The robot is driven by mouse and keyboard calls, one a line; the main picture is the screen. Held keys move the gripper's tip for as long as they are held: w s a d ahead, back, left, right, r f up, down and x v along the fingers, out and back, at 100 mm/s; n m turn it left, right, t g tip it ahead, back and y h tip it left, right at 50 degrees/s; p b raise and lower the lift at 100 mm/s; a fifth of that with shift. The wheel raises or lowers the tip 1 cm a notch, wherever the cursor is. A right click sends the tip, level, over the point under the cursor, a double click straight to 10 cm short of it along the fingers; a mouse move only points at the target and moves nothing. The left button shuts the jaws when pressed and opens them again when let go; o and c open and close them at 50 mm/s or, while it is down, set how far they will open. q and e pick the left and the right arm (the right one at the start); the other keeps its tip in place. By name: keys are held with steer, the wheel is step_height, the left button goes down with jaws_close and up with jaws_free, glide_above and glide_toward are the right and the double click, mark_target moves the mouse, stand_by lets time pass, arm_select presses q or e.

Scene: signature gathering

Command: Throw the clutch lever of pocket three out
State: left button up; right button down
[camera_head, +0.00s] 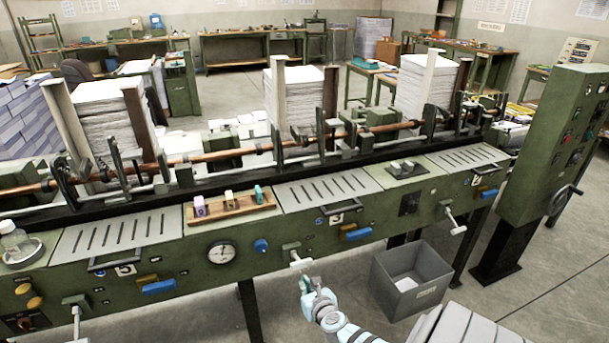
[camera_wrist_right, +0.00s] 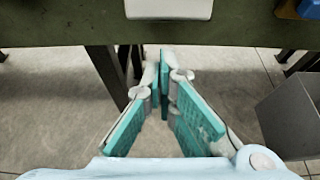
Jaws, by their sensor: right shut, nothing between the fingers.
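The middle pocket has a number plate (camera_head: 335,218) that reads 3. Its clutch lever (camera_head: 300,262), with a pale handle, sticks out from the green front panel left of the plate. My right gripper (camera_head: 307,283) is just below the handle, with its fingers shut and empty. In the right wrist view, my gripper (camera_wrist_right: 164,75) points at the panel's lower edge, and the pale handle (camera_wrist_right: 168,8) is cut off at the top, apart from the fingertips. Whether they touch cannot be told from the head view. My left gripper is not in view.
Similar levers stand at the left pocket (camera_head: 76,318) and the right pocket (camera_head: 455,222). A grey bin (camera_head: 411,280) stands on the floor to the right of my gripper. A gauge (camera_head: 222,252) and a blue knob (camera_head: 261,245) are on the panel at left.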

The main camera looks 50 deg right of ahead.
steer(key=r+p+v, duration=0.1)
steer(key=p+v, duration=0.6)
steer(key=v, duration=0.2)
steer(key=shift+d+r, duration=0.2)
steer(key=shift+r, duration=0.35)
steer(key=shift+w, duration=0.1)
